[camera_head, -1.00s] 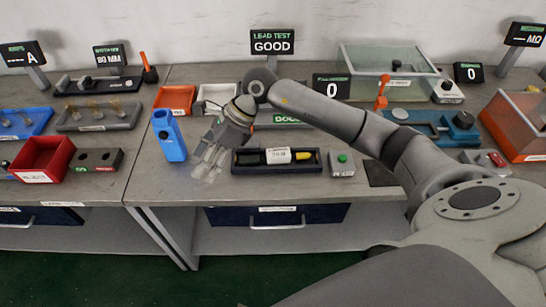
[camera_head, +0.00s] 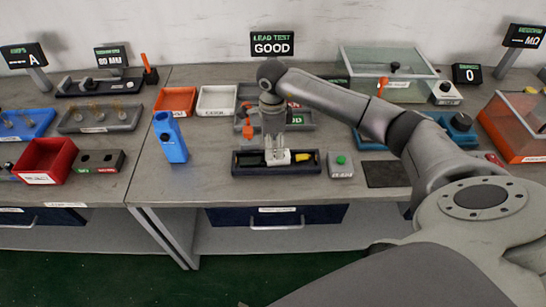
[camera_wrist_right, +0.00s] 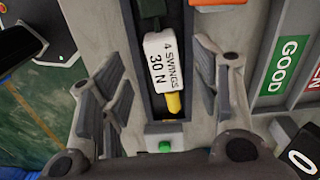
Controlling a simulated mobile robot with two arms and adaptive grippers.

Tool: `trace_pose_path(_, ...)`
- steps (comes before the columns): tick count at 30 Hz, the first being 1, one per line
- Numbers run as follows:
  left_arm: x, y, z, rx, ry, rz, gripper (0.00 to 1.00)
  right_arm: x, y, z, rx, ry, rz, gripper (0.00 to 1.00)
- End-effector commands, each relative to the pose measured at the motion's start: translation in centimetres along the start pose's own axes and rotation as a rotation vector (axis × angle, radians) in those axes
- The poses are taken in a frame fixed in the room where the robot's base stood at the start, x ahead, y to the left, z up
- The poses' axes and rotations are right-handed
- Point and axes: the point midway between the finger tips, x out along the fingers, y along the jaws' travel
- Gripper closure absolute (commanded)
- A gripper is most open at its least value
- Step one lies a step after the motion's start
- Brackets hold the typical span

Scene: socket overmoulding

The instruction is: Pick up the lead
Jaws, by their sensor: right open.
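A long dark tray (camera_head: 243,169) lies on the bench. In it lies what looks like the lead, with a yellow end (camera_head: 304,156), a white block reading "4 SWINGS 30 N" (camera_wrist_right: 167,60) and a dark green part (camera_wrist_right: 151,10). My right gripper (camera_head: 277,158) is over the tray, pointing down. In the wrist view the right gripper (camera_wrist_right: 158,85) is open, with one finger on each side of the tray and the white block between them. The fingers appear apart from the block. My left gripper is not in view.
A box with a green button (camera_head: 341,164) stands right of the tray. A blue stand (camera_head: 170,140) is to the left. A grey bin marked GOOD (camera_wrist_right: 288,65), an orange bin (camera_head: 175,99) and a white bin (camera_head: 216,100) are behind. A dark mat (camera_head: 385,174) lies to the right.

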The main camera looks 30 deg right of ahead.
Motion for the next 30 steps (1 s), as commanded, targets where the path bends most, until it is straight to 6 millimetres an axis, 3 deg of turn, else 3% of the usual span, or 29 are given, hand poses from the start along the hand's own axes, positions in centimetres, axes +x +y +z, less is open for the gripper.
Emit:
trace_pose_path(4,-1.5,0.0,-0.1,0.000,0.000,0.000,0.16,1.9,-0.1,-0.1,0.002,0.002,0.005,0.43)
trace_pose_path(9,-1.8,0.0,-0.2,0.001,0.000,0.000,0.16,4.0,-0.2,-0.1,0.001,0.000,0.002,0.43)
trace_pose_path(17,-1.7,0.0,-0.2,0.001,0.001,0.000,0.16,4.4,-0.2,-0.1,0.000,0.000,0.001,0.43)
trace_pose_path(28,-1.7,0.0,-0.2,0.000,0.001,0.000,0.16,4.3,-0.2,-0.1,0.001,0.000,0.000,0.90)
trace_pose_path(30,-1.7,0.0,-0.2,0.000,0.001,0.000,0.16,4.3,-0.3,-0.1,0.001,-0.001,0.000,0.93)
